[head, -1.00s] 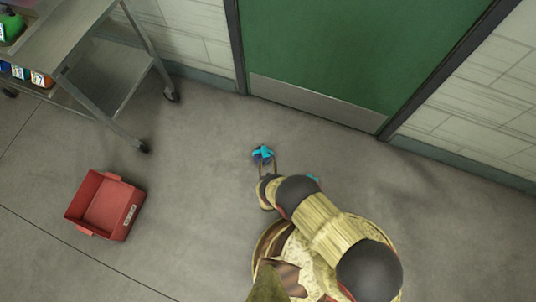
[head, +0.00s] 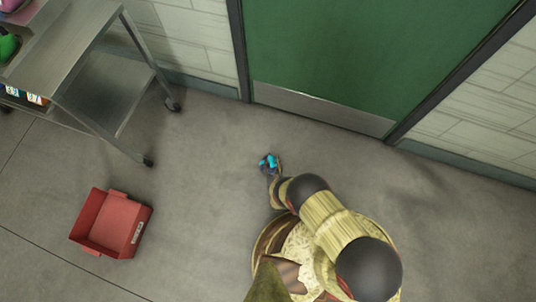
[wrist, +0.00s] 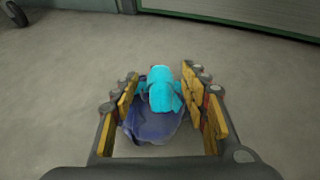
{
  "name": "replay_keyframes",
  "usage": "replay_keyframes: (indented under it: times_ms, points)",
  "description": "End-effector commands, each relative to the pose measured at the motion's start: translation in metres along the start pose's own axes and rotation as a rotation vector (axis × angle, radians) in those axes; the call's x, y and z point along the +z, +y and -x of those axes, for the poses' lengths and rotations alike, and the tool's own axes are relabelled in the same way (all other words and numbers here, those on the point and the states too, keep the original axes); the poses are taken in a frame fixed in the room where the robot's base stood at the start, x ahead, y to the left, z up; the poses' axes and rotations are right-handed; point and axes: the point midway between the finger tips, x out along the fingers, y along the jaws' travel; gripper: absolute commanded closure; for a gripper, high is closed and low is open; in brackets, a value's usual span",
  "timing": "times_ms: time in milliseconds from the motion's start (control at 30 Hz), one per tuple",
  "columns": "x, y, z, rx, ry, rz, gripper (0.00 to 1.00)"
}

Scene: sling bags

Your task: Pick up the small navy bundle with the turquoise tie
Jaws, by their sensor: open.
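The small navy bundle (wrist: 155,128) with its turquoise tie (wrist: 162,88) lies on the grey floor. In the wrist view it sits between the two yellow-padded fingers of my gripper (wrist: 160,104), which are open on either side of it. The right finger is close to the bundle's side; I cannot tell whether either finger touches it. In the head view the bundle with its tie (head: 269,162) shows at the end of my arm, partly hidden by my gripper (head: 272,174).
A red open bin (head: 112,222) stands on the floor at left. A metal cart (head: 105,85) with coloured items is at upper left. A green door (head: 375,50) with a metal kick plate and a pale block wall stand behind. The floor around the bundle is clear.

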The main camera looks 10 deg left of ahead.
Motion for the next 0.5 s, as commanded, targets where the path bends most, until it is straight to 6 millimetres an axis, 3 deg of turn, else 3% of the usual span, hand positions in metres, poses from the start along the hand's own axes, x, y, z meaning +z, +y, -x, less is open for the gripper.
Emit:
replay_keyframes:
  times_ms: [200,500]
  points:
    - [-0.0004,-0.0004,0.0001,0.000,0.000,0.000,0.56]
    - [-0.0002,-0.0003,0.0001,-0.001,0.000,0.000,0.73]
